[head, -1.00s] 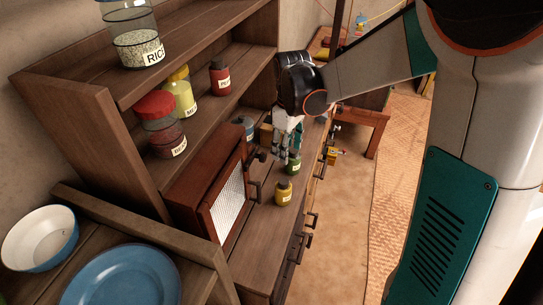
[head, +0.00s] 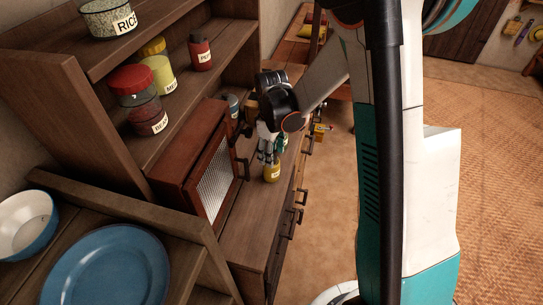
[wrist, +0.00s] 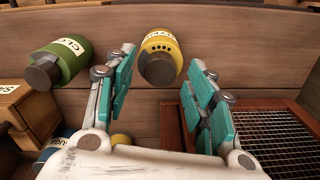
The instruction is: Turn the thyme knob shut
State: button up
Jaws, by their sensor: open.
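A small yellow jar (head: 272,173) with a pale label stands on the wooden counter. In the wrist view this yellow jar (wrist: 163,45) shows a grey knob (wrist: 158,69) and a row of dark holes; its label is only partly legible. My gripper (head: 267,156) is open just above and beside the yellow jar. In the wrist view my two teal-padded fingers (wrist: 162,62) lie left and right of the knob, with gaps and no clear contact. A green jar (wrist: 66,60) with a grey cap and a label starting "CLO" lies left of the left finger.
A wooden cabinet with a mesh door (head: 213,180) stands close left of my gripper. Shelves above hold several labelled jars, including a red-lidded one (head: 138,85). Drawer handles (head: 301,196) jut from the counter front. A blue plate (head: 108,275) lies at the lower left.

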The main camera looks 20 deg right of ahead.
jog(key=shift+f, duration=0.6)
jog(key=c, duration=1.1)
